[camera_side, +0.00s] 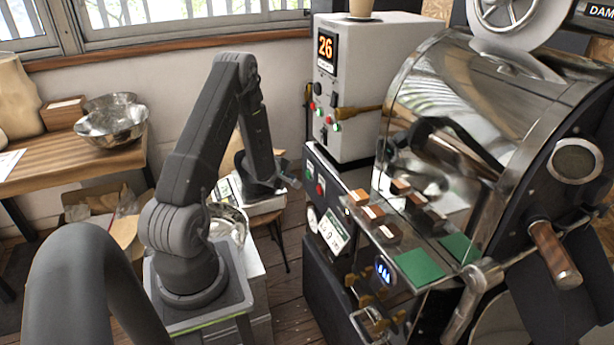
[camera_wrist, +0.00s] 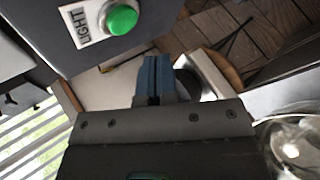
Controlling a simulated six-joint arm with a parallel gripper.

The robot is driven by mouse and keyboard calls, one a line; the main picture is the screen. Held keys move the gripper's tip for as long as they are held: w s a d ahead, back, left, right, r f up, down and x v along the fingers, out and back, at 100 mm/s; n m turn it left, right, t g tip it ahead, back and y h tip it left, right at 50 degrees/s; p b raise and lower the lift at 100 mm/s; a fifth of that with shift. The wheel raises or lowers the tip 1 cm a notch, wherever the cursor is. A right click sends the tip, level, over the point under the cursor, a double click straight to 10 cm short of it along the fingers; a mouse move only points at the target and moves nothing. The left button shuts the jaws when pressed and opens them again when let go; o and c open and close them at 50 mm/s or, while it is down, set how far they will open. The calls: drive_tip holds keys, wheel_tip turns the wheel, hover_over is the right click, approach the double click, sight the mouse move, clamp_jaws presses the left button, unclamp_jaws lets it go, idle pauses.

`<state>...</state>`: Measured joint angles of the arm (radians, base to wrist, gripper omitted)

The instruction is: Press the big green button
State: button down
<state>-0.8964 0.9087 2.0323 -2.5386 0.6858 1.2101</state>
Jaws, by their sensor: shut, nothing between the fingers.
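The green button (camera_wrist: 122,20) is a domed push button in a silver ring on a dark panel, at the top of the wrist view. A white label reading "LIGHT" (camera_wrist: 82,20) is beside it. My gripper (camera_wrist: 153,62) is shut, with its blue-grey fingers together and nothing between them. In the wrist view the fingertips appear below and right of the button, with a visible gap. In the side view my gripper (camera_side: 295,182) is left of the roaster's dark front panel, apart from it. Which small button there is the green one is hard to tell.
A grey control box (camera_side: 360,75) with a "26" display and small knobs stands behind the panel. The shiny roaster drum (camera_side: 470,110) fills the right. A metal bowl (camera_side: 228,222) is below my arm.

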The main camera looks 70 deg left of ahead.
drive_tip(key=s, duration=0.3)
idle(0.6)
